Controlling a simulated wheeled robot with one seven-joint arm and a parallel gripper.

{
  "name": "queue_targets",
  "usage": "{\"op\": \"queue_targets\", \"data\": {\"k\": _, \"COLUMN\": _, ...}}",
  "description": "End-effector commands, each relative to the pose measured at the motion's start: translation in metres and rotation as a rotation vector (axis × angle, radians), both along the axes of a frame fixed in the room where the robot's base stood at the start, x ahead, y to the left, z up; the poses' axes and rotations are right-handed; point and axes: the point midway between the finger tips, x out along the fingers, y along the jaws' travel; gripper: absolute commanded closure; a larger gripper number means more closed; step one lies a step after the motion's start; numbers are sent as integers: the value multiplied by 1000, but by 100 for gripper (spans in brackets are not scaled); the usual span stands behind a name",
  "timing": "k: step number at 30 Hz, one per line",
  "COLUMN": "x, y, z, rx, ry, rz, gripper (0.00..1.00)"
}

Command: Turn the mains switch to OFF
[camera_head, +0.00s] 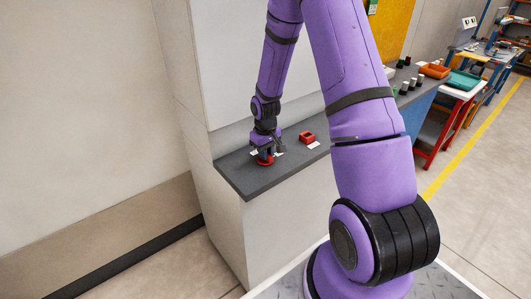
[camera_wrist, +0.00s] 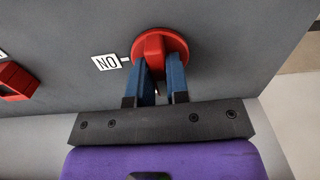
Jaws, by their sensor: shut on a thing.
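The mains switch is a round red knob (camera_wrist: 176,42) with a raised grip bar on a dark grey counter top. In the wrist view the bar runs roughly up and down the picture. My gripper (camera_wrist: 160,75) has its blue fingers on both sides of the bar, shut on it. A white label (camera_wrist: 106,63) beside the knob reads ON upside down, with a short white tick towards the knob. In the head view the knob (camera_head: 265,161) shows red under my gripper (camera_head: 266,150), near the counter's left end. Any OFF label cannot be read.
A second red, box-like part (camera_head: 307,137) sits to the right on the counter (camera_head: 236,177), with a white label by it; it also shows in the wrist view (camera_wrist: 16,80). A pale wall stands behind.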

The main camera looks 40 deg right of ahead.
Motion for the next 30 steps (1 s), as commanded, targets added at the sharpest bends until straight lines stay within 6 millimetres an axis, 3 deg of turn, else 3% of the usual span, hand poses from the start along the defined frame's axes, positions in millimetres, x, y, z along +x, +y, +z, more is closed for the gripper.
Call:
{"op": "queue_targets", "data": {"k": 6, "x": 1, "y": 0, "z": 1, "rx": -1, "ry": -3, "rz": 3, "gripper": 100}}
{"op": "queue_targets", "data": {"k": 7, "x": 1, "y": 0, "z": 1, "rx": -1, "ry": -3, "rz": 3, "gripper": 77}}
{"op": "queue_targets", "data": {"k": 9, "x": 1, "y": 0, "z": 1, "rx": -1, "ry": -2, "rz": 2, "gripper": 61}}
{"op": "queue_targets", "data": {"k": 10, "x": 1, "y": 0, "z": 1, "rx": -1, "ry": -2, "rz": 2, "gripper": 58}}
{"op": "queue_targets", "data": {"k": 20, "x": 1, "y": 0, "z": 4, "rx": -1, "ry": -2, "rz": 0, "gripper": 58}}
{"op": "queue_targets", "data": {"k": 23, "x": 1, "y": -1, "z": 13, "rx": -2, "ry": -4, "rz": 0, "gripper": 58}}
{"op": "queue_targets", "data": {"k": 30, "x": 1, "y": 0, "z": 55, "rx": -2, "ry": -5, "rz": 1, "gripper": 58}}
